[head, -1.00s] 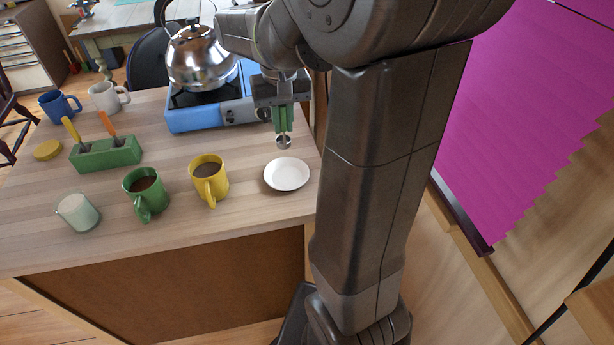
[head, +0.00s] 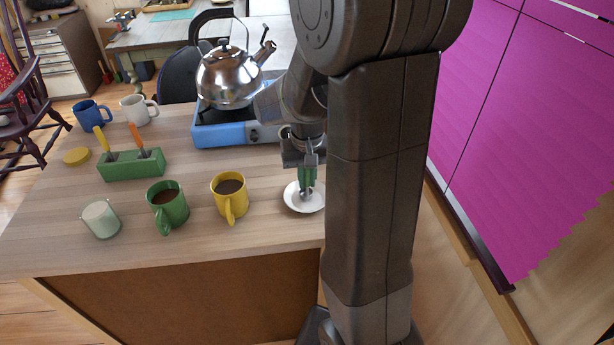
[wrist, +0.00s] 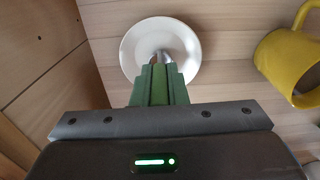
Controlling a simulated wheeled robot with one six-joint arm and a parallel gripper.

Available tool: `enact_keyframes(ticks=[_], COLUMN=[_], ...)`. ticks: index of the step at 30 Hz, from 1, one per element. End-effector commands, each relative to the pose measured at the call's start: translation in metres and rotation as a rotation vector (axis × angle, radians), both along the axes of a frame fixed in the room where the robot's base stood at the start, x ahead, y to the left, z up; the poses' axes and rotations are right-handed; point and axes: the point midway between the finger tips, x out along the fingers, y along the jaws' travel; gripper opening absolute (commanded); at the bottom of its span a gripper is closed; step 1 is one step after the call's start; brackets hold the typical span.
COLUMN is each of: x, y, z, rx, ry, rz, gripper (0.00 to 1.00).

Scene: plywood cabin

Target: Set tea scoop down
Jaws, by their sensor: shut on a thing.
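My gripper (head: 306,178) is shut on the tea scoop (head: 305,194), whose small metal bowl end shows below the green fingers. The scoop's end is over the middle of a white saucer (head: 291,203); I cannot tell whether it touches. In the wrist view the metal scoop (wrist: 160,56) shows beyond the green fingertips (wrist: 158,84), against the white saucer (wrist: 134,43).
A yellow mug (head: 230,197) and a green mug (head: 168,206) of dark drink stand left of the saucer. A glass jar (head: 101,219), a green holder (head: 131,166) with two handled tools, and a kettle (head: 228,78) on a blue stove (head: 222,134) share the counter.

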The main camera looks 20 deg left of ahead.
Motion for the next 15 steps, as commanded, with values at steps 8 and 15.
enact_keyframes(ticks=[8, 15], x=[0.0000, 0.0000], y=[0.0000, 0.0000], z=[-0.0026, -0.0018], rx=[0.000, 0.000], ry=[0.000, 0.000], rz=[0.000, 0.000], gripper=[0.35, 0.35])
